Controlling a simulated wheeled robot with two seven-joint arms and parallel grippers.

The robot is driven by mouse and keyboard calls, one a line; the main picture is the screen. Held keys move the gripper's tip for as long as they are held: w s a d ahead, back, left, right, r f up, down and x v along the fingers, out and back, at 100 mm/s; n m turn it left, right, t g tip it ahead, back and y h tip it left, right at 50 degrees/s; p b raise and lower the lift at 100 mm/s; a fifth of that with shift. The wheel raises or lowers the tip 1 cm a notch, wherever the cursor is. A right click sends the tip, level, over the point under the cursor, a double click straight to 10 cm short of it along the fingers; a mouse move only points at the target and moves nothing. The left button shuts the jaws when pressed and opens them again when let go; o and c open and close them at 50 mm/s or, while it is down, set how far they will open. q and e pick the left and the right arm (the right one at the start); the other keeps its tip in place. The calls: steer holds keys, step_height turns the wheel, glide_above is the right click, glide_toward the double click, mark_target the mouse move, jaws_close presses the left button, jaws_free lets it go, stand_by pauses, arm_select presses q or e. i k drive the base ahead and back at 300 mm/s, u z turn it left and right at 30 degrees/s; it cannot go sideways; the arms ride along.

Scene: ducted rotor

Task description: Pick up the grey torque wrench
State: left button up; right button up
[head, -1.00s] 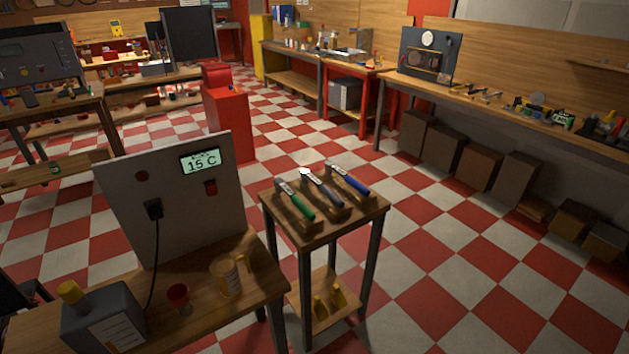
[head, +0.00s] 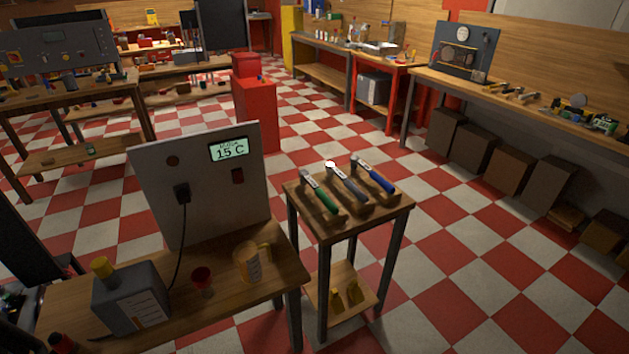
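The grey torque wrench (head: 347,182) lies in the middle of three wrenches on a small wooden stand (head: 322,232), resting in wooden holders. A green-handled wrench (head: 320,193) lies to its left and a blue-handled wrench (head: 374,174) to its right. All three run from back left to front right, with their handles toward the front right. Neither of my grippers shows in the head view.
A wooden bench (head: 190,318) left of the stand carries a grey panel reading 15 C (head: 205,200), a grey box with yellow cap (head: 130,298), a red cup (head: 202,280) and a clear jug (head: 247,262). Checkered floor (head: 470,270) is open right of the stand.

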mark_target(345, 184)
steer(key=u, duration=3.55)
steer(key=i, duration=0.4)
steer(key=z, duration=1.05)
